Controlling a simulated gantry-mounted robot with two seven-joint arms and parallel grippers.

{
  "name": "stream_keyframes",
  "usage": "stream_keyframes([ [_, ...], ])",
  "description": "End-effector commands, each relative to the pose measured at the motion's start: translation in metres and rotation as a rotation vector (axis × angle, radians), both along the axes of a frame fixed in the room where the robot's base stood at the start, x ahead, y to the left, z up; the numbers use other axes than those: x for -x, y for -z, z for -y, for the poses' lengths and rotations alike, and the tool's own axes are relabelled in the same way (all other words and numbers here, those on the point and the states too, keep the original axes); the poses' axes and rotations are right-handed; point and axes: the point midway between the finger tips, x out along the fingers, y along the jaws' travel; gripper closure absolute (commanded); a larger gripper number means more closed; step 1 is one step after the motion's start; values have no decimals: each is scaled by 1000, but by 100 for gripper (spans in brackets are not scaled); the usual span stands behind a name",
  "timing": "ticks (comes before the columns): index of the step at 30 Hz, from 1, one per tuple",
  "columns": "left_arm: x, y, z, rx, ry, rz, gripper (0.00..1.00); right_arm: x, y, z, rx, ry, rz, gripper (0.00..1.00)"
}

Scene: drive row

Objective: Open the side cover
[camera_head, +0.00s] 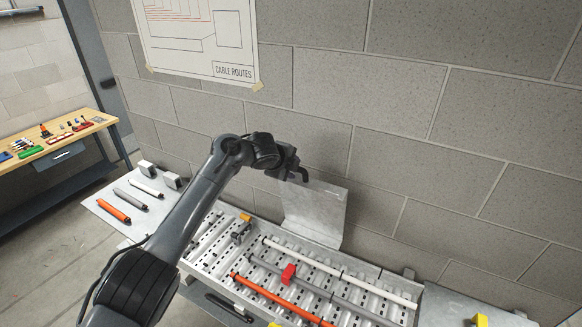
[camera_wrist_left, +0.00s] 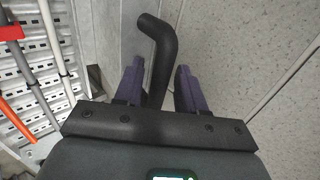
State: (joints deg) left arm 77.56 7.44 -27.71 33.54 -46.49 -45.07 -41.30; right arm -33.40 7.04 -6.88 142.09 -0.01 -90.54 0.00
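The side cover (camera_head: 318,212) is a pale grey metal panel. It stands raised and tilted at the back edge of the cable tray, in front of the block wall. A black bent handle (camera_wrist_left: 158,40) shows in the left wrist view; in the head view it is small and dark near the panel's top left corner. My left gripper (camera_head: 296,174) is at that corner. Its two purple fingers (camera_wrist_left: 160,68) are apart on either side of the handle, with visible gaps, so it is open. My right gripper is in neither view.
The perforated cable tray (camera_head: 215,248) holds an orange rod (camera_head: 262,290), white and grey rods, a red clip (camera_head: 288,273) and yellow pieces. A side shelf (camera_head: 112,207) holds more rods at left. A workbench (camera_head: 62,148) stands farther back. The block wall is close behind the cover.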

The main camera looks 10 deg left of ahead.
Motion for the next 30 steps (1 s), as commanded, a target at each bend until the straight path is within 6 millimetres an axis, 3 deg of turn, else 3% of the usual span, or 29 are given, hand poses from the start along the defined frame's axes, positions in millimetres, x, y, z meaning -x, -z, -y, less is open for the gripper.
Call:
stream_keyframes([
  [14, 10, -7, -2, 0, 4, -1, 59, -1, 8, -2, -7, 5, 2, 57],
  [30, 66, -65, -19, 0, 2, 2, 59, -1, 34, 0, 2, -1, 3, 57],
])
